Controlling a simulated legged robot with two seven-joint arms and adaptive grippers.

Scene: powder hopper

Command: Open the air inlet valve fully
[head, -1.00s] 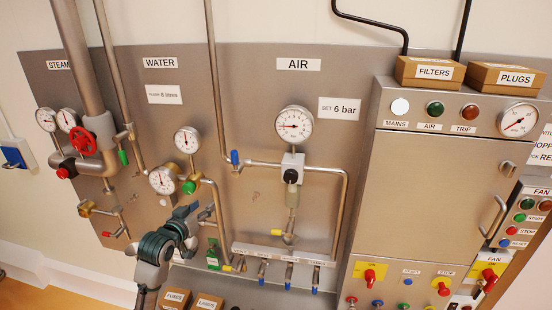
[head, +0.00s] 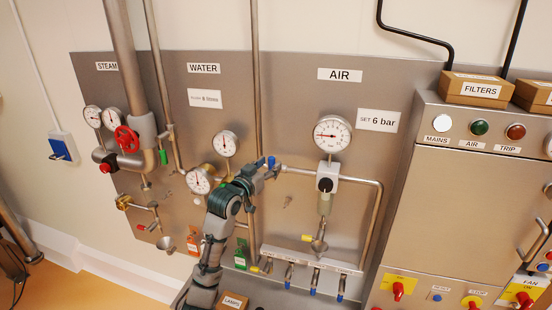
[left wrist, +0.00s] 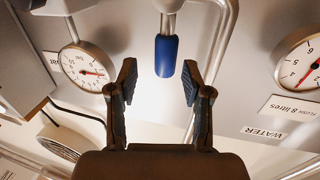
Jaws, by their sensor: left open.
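The air inlet valve has a small blue lever handle (head: 271,162) on the pipe left of the AIR gauge (head: 332,134). In the head view the handle stands roughly upright beside the fingers of my left gripper (head: 262,171). In the left wrist view the blue handle (left wrist: 166,56) hangs from a metal stem, just ahead of and between the two open fingers (left wrist: 159,68). A gap shows on both sides, with no contact visible. The gripper holds nothing. The AIR gauge's red needle points left. My right gripper is not in view.
Water gauges (head: 200,179) and vertical pipes lie close to my left arm. The filter bowl unit (head: 325,186) and a drop pipe stand to the right. Below is a manifold with several blue-tipped levers (head: 289,276). A cabinet (head: 455,205) stands at the right.

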